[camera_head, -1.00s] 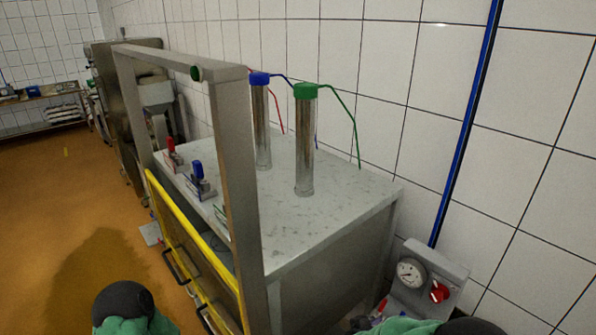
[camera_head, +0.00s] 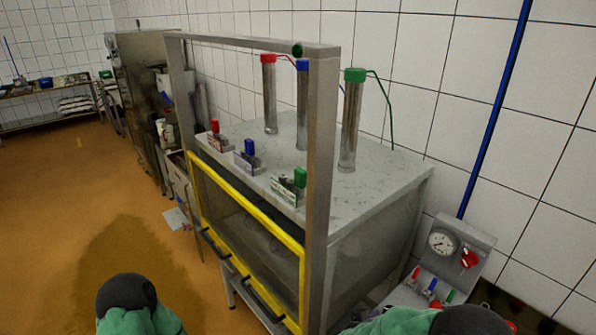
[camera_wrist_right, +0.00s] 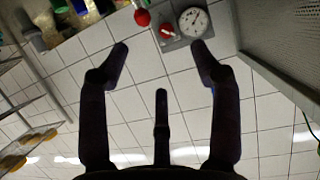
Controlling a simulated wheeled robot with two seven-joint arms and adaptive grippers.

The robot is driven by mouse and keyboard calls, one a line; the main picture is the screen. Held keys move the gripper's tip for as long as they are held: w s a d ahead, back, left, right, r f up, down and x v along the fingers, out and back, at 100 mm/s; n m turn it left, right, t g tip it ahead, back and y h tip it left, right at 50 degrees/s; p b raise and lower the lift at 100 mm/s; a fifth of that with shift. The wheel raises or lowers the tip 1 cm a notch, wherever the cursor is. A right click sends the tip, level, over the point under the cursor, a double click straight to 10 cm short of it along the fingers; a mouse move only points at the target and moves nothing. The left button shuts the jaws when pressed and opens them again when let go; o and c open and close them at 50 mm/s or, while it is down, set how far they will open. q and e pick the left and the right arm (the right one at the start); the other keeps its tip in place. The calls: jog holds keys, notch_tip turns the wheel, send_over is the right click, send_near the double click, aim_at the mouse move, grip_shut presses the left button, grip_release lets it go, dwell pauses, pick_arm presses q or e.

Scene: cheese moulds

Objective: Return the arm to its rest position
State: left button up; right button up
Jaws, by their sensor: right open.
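My right gripper (camera_wrist_right: 160,62) is open and empty in the right wrist view, its dark fingers spread apart before the white tiled wall. The gauge panel (camera_wrist_right: 186,22) with its red knob lies beyond the fingertips, apart from them. In the head view my right arm shows only as a green and black part at the lower right edge; its gripper is out of that view. My left arm shows as a green and black part at the lower left, and its gripper is not visible.
A steel press table (camera_head: 395,195) with a yellow-edged front guard (camera_head: 262,222) and upright frame stands ahead. On it are several capped cylinders and coloured toggle valves. The gauge panel (camera_head: 452,245) is right of it, by the wall. The orange floor (camera_head: 60,220) at left is clear.

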jog(key=a+f+n+y+b, duration=0.2)
jog(key=f+y+b, duration=0.2)
jog(key=f, duration=0.8)
jog(key=a+f+n+y+b, duration=0.2)
jog(key=f+y+b, duration=0.25)
jog(key=f, duration=0.65)
jog(key=s+a+f+n+g+y+b, duration=0.1)
jog(key=s+a+f+g+y+b, duration=0.2)
jog(key=s+f, duration=0.6)
jog(key=s+a+f+n+g+y+b, duration=0.1)
jog(key=s+a+f+g+y+b, duration=0.2)
jog(key=s+f, duration=0.7)
jog(key=a+f+g+b, duration=0.1)
jog(key=a+b, duration=0.1)
jog(key=b, duration=0.1)
jog(key=shift+s+a+g, duration=0.2)
jog(key=shift+a+g, duration=0.2)
